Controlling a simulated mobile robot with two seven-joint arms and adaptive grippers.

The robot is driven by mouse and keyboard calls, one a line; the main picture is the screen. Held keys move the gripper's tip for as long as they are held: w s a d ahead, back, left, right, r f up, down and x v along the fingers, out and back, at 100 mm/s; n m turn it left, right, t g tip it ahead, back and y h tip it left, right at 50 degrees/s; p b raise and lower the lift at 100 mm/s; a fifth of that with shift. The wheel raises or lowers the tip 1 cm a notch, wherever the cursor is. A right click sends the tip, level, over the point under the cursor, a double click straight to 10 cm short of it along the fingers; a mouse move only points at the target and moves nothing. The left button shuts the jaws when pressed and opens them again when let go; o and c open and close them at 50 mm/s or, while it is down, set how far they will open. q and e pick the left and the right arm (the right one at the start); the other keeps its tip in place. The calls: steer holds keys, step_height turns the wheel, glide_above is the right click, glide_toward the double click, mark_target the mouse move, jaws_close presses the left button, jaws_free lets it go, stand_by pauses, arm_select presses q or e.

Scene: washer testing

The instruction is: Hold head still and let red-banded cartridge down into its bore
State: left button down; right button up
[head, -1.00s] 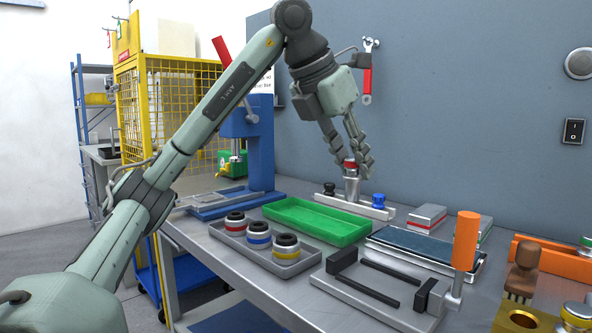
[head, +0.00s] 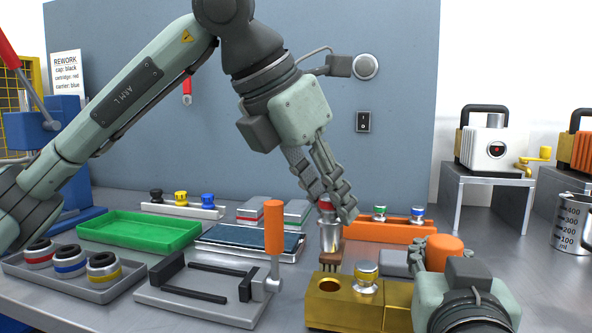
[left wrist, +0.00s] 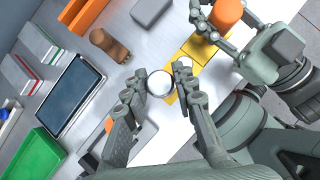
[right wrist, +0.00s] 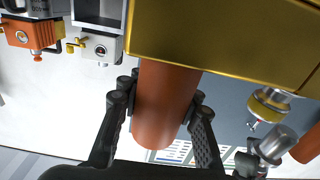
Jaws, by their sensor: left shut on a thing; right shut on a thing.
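The silver cartridge with a red band (head: 329,236) is upright in my left gripper (head: 326,210), which is shut on its top end. In the head view its lower end shows above the open bore (head: 329,285) of the brass head (head: 318,312), apart from it. In the left wrist view the cartridge (left wrist: 160,84) is seen end-on between the fingers, beside the brass head (left wrist: 204,46). My right gripper (right wrist: 165,105) is shut on the head's orange handle (right wrist: 163,100). A yellow-banded cartridge (head: 366,272) sits in the head beside the open bore.
A brown brush (head: 330,259) stands just behind the brass head. A clamp fixture with an orange lever (head: 274,227), a green tray (head: 140,232) and a grey tray of banded rings (head: 125,282) lie to the left. An orange rack (head: 375,231) is behind.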

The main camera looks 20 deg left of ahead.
mark_target(323, 237)
arm_select(q)
steer(key=shift+d+f, duration=0.15)
steer(key=shift+f, duration=1.85)
steer(key=shift+f, duration=1.15)
steer(key=shift+f, duration=0.2)
steer(key=shift+s+f, duration=0.15)
steer(key=shift+f, duration=0.4)
steer(key=shift+s+f, duration=0.15)
steer(key=shift+f, duration=0.35)
arm_select(e)
steer(key=shift+s+a+r, duration=0.1)
steer(key=shift+s+r, duration=0.1)
steer(key=shift+r, duration=0.05)
arm_select(q)
steer(key=shift+f, duration=0.1)
steer(key=c, duration=1.5)
jaws_free()
steer(key=shift+c, duration=0.2)
steer(key=o, duration=0.4)
steer(key=shift+w, duration=0.2)
arm_select(e)
steer(key=shift+w+f, duration=0.15)
steer(key=shift+f, duration=0.05)
